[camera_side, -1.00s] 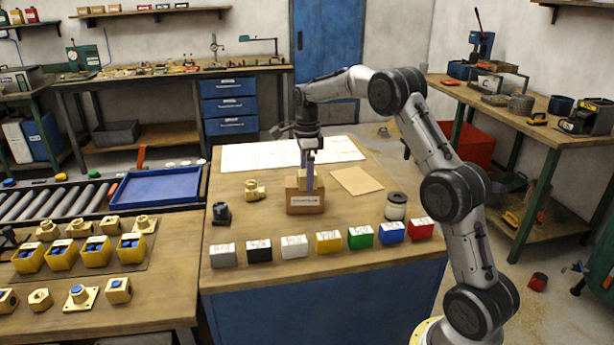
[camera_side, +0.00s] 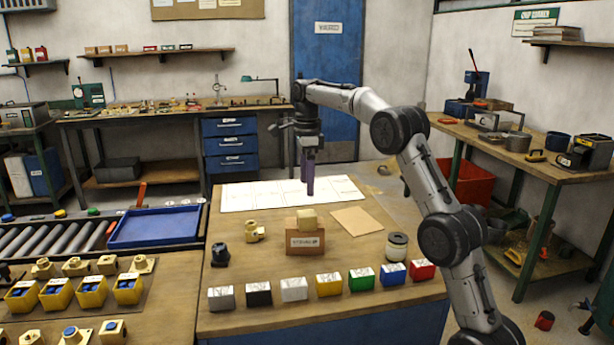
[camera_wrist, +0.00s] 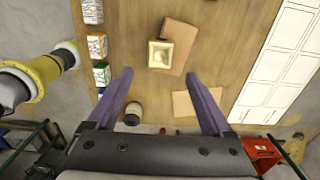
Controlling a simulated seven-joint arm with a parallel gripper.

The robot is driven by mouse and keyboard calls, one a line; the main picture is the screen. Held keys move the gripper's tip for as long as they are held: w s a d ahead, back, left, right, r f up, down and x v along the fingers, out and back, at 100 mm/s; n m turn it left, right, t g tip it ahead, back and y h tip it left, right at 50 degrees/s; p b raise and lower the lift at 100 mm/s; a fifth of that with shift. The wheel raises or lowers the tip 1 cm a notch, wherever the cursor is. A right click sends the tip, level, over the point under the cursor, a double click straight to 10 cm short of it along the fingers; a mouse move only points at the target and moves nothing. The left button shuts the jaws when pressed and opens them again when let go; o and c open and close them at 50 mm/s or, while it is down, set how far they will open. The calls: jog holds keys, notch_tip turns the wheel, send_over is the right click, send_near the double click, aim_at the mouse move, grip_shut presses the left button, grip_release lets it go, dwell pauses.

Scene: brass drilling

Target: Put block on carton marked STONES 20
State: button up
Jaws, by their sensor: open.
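A tan block (camera_side: 307,220) rests on top of a brown carton (camera_side: 305,243) near the middle of the workbench. The carton has a pale label on its front, too small to read surely. In the wrist view the block (camera_wrist: 160,53) sits on the carton's top (camera_wrist: 178,40), near one end. My gripper (camera_side: 309,193) is above and behind the carton in the side view, apart from the block. In the wrist view its two purple fingers (camera_wrist: 164,80) are spread wide with nothing between them.
A row of several coloured boxes (camera_side: 328,284) lines the bench's front. A brass fitting (camera_side: 254,231) and dark part (camera_side: 220,255) stand left of the carton. A jar (camera_side: 397,245) and flat tan sheet (camera_side: 356,221) are right. A white marked sheet (camera_side: 250,196) lies behind.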

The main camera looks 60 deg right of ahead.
jog(key=s+a+r+n+t, duration=0.2)
jog(key=s+a+r+n, duration=0.2)
jog(key=s+a+n, duration=0.35)
jog(key=s+a+r+n+t, duration=0.1)
jog(key=s+a+r+n, duration=0.2)
jog(key=s+a+n, duration=0.45)
jog(key=s+a+f+n+t, duration=0.1)
jog(key=s+a+f+n, duration=0.2)
jog(key=s+n, duration=0.3)
jog(key=s+a+f+n+t, duration=0.1)
jog(key=s+a+f+n, duration=0.3)
jog(key=s, duration=0.6)
notch_tip(320, 180, down, 2)
jog(key=shift+f+n+t, duration=0.2)
jog(key=shift+n+t, duration=0.1)
jog(key=shift+n, duration=0.7)
jog(key=shift+o, duration=0.4)
